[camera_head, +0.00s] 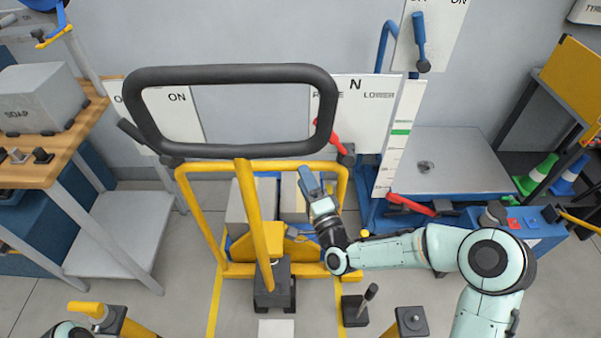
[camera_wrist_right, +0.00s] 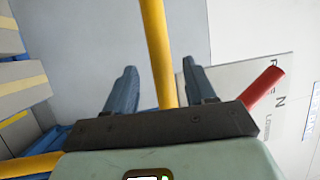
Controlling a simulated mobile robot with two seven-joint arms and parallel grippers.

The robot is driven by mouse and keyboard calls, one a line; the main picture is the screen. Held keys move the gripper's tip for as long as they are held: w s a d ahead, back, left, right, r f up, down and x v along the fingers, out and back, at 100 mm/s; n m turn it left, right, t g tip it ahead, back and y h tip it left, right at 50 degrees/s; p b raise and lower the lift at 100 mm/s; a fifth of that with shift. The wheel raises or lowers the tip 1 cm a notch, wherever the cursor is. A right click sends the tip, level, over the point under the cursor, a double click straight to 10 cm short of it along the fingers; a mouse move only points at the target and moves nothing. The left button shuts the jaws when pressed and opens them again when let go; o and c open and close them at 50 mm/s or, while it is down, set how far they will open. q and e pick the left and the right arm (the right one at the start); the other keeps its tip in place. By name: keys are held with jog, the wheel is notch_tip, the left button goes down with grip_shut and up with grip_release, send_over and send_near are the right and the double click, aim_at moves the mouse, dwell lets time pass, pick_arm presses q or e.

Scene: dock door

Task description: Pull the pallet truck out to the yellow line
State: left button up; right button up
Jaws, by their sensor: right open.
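The pallet truck has a large black loop handle (camera_head: 233,70) on a yellow shaft (camera_head: 255,215), with a yellow frame (camera_head: 185,205) behind and a dark base (camera_head: 272,285). My right gripper (camera_head: 309,183) is open near the right part of the frame's top bar, below and right of the loop. In the right wrist view a yellow bar (camera_wrist_right: 156,45) shows between its open fingers (camera_wrist_right: 157,88); contact cannot be told. Yellow floor lines (camera_head: 214,305) run along both sides of the truck. My left gripper is not in view.
A shelf (camera_head: 62,165) with a grey SOAP box (camera_head: 40,95) stands at left. A blue lift with a grey platform (camera_head: 450,160), a red lever (camera_head: 412,205) and a blue control box (camera_head: 525,225) are at right. Green (camera_head: 538,175) and blue cones stand far right.

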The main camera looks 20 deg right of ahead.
jog(key=shift+x, duration=1.6)
grip_shut()
